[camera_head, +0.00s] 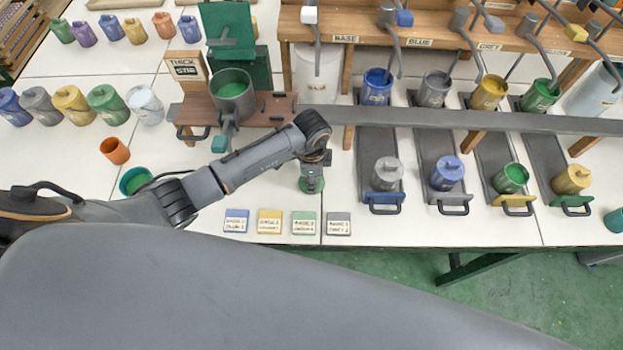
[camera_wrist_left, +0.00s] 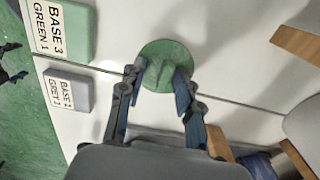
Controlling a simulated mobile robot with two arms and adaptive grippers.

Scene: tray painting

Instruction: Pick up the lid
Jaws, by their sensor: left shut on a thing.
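A round green lid (camera_wrist_left: 168,48) with a raised grip lies under my left gripper (camera_head: 312,182). In the left wrist view, the fingers of the left gripper (camera_wrist_left: 161,72) close on the lid's raised grip from both sides. In the head view only the lid's green edge (camera_head: 309,188) shows below the gripper. Whether the lid touches the white table or is slightly above it, I cannot tell. A pot (camera_head: 233,95) with green paint inside stands open in the brown stand to the left. My right gripper is not in view.
Labelled cards, including a green one (camera_head: 304,223), lie near the table's front edge. An orange cup (camera_head: 115,150) and a teal cup (camera_head: 135,181) stand to the left. A grey rail (camera_head: 450,118) runs behind.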

